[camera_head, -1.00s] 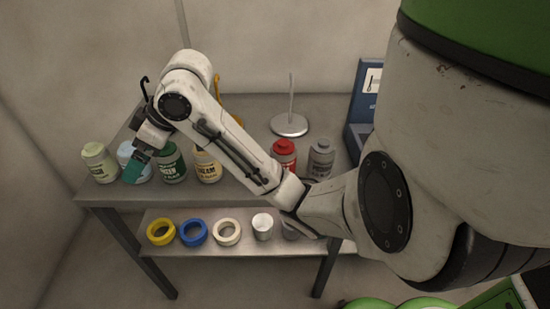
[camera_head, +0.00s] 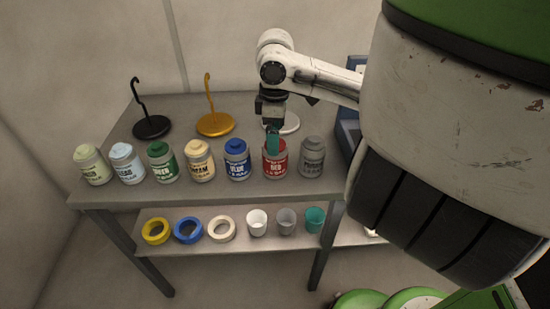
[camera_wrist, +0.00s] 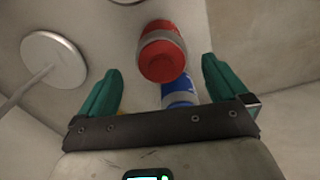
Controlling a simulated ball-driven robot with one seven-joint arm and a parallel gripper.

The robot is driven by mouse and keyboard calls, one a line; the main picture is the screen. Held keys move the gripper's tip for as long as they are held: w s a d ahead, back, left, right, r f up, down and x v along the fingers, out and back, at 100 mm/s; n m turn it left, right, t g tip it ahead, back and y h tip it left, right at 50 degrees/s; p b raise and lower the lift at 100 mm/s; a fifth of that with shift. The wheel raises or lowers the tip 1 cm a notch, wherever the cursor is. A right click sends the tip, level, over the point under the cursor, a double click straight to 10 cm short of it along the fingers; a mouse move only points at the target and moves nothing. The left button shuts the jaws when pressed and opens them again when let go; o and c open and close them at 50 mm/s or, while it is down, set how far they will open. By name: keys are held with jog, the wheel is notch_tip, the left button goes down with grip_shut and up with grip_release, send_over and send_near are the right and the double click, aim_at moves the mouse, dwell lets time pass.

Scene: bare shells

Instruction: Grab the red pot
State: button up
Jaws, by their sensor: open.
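The red pot (camera_head: 275,163) stands upright in the row of pots on the grey table (camera_head: 220,188), between the blue pot and the grey pot. My gripper (camera_head: 273,143) is over the red pot in the head view and hides its upper part. In the wrist view the red pot (camera_wrist: 162,55) shows ahead of my gripper (camera_wrist: 155,85), between the lines of its two green fingers. The fingers are apart with nothing held. I cannot tell whether a finger touches the pot.
The blue pot (camera_head: 236,160) and grey pot (camera_head: 312,158) stand close on either side. More pots stand to the left. Behind are a black hook stand (camera_head: 151,127), an orange one (camera_head: 214,124) and a white-based one (camera_head: 289,125). Rings and cups lie on the lower shelf (camera_head: 190,247).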

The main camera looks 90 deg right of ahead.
jog(key=shift+a+f, duration=0.1)
jog(key=shift+f, duration=3.65)
jog(key=c, duration=1.2)
jog(key=shift+c, duration=0.5)
jog(key=shift+r, duration=0.2)
